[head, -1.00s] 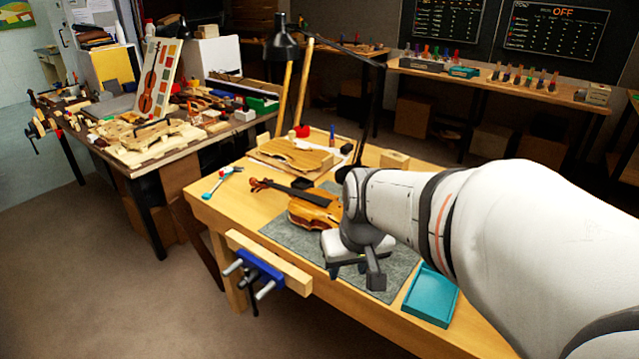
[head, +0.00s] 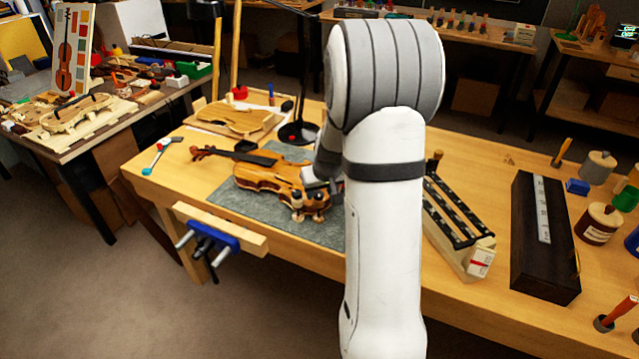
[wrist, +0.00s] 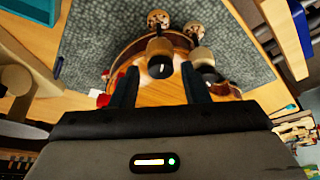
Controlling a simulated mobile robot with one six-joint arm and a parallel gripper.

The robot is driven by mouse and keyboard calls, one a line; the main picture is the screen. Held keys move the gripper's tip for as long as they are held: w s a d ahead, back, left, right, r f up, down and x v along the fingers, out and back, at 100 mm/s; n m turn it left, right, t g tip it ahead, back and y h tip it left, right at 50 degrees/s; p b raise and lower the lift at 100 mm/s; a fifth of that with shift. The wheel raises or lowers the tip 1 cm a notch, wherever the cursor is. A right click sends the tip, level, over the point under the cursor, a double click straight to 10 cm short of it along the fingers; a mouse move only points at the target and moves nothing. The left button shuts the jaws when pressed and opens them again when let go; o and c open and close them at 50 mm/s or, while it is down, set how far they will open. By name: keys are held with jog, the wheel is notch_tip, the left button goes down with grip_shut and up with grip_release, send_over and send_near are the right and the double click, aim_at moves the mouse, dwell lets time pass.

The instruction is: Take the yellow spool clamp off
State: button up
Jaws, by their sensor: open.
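The violin body (head: 268,176) lies on a grey mat (head: 232,205), with several wooden spool clamps (head: 297,201) along its near right end. In the wrist view, my gripper (wrist: 160,88) is open, its two dark fingers over the violin's edge. A tan spool clamp with a dark end (wrist: 160,57) lies between and beyond the fingertips. A second dark-ended spool clamp (wrist: 203,60) is just beside the right finger. Two round wooden knobs (wrist: 158,19) are farther up. No clamp shows as clearly yellow. My arm hides most of the gripper in the head view.
A blue vise (head: 208,238) is on the bench's front edge. A teal tray (wrist: 35,8) shows in the wrist view. A slotted rack (head: 455,222), a dark block (head: 545,235) and several jars stand to the right. A black lamp base (head: 298,133) stands behind the violin.

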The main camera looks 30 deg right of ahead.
aim_at(319, 209)
jog(key=shift+x, duration=1.35)
jog(key=shift+c, duration=0.2)
jog(key=c, duration=0.7)
